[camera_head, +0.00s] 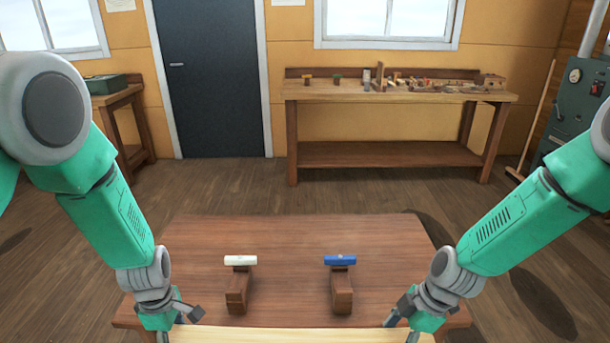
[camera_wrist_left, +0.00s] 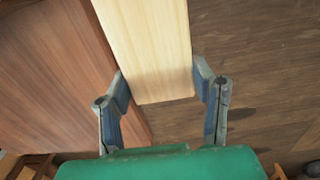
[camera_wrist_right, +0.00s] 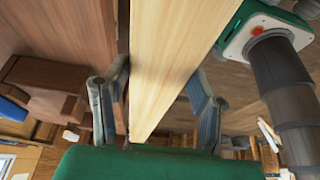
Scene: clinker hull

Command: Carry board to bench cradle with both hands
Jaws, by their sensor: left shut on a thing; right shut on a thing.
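A pale wooden board (camera_head: 290,336) spans the bottom edge of the head view, along the near edge of the brown bench (camera_head: 290,230). My left gripper (camera_head: 163,325) is shut on one end of the board, which shows between its fingers in the left wrist view (camera_wrist_left: 150,45). My right gripper (camera_head: 412,322) is shut on the other end, seen in the right wrist view (camera_wrist_right: 165,60). On the bench stand two brown cradle blocks, one with a white bar (camera_head: 240,260) and one with a blue bar (camera_head: 340,260). Both blocks are empty. The board's lower part is cut off in the head view.
A workbench (camera_head: 400,95) with several tools stands against the back wall. A side table with a green box (camera_head: 105,84) is at the left, a green stove (camera_head: 580,95) at the right. The bench top around the blocks is clear.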

